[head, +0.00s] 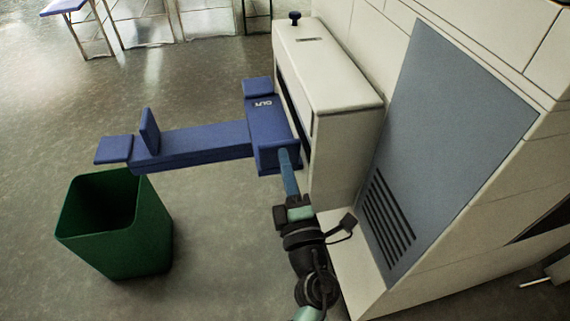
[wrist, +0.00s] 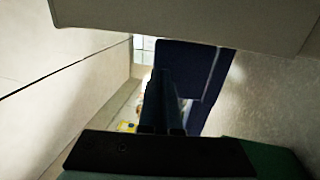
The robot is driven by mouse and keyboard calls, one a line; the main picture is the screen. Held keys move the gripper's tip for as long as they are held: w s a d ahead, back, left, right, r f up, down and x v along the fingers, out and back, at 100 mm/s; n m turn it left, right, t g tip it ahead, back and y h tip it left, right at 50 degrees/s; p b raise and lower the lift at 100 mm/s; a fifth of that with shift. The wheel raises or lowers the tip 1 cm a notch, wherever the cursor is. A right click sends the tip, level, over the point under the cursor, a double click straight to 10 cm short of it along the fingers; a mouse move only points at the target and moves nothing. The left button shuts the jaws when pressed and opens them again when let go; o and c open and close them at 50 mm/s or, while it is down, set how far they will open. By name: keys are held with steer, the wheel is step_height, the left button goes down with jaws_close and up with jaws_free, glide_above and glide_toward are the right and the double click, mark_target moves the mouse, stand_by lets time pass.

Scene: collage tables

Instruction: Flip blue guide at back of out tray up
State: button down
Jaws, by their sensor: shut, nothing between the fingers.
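The blue out tray (head: 200,141) juts left from the pale machine, with white lettering on its wide inner part (head: 262,118). A blue plate (head: 149,131) stands upright near its outer end. Blue side pieces stand at the far (head: 258,87) and near (head: 276,157) ends of the inner part; I cannot tell which piece is the back guide. My gripper (head: 286,157) is shut and empty, its long fingers reaching to the near side piece; contact is unclear. In the wrist view, the fingers (wrist: 161,80) point at a dark blue surface (wrist: 185,65).
The pale machine housing (head: 330,70) stands close right of the inner part. A large cabinet with a grey vented panel (head: 440,150) stands right of my arm. A green bin (head: 140,235) stands below the tray's outer end. The floor at left is open.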

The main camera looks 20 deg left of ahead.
steer(key=shift+r+p, duration=0.15)
steer(key=shift+p, duration=0.15)
steer(key=shift+w+r+p, duration=0.2)
steer(key=shift+r+p, duration=0.15)
steer(key=shift+p, duration=0.9)
steer(key=g+p, duration=0.1)
steer(key=p, duration=0.1)
steer(key=shift+w+a+r+h+p, duration=0.1)
steer(key=shift+a+r+h+p, duration=0.05)
steer(key=shift+h+p, duration=0.15)
steer(key=shift+p, duration=0.5)
steer(key=shift+w+a+p, duration=0.1)
steer(key=shift+p, duration=0.25)
steer(key=shift+w+a, duration=0.2)
steer(key=shift+w, duration=0.05)
steer(key=shift+s, duration=0.1)
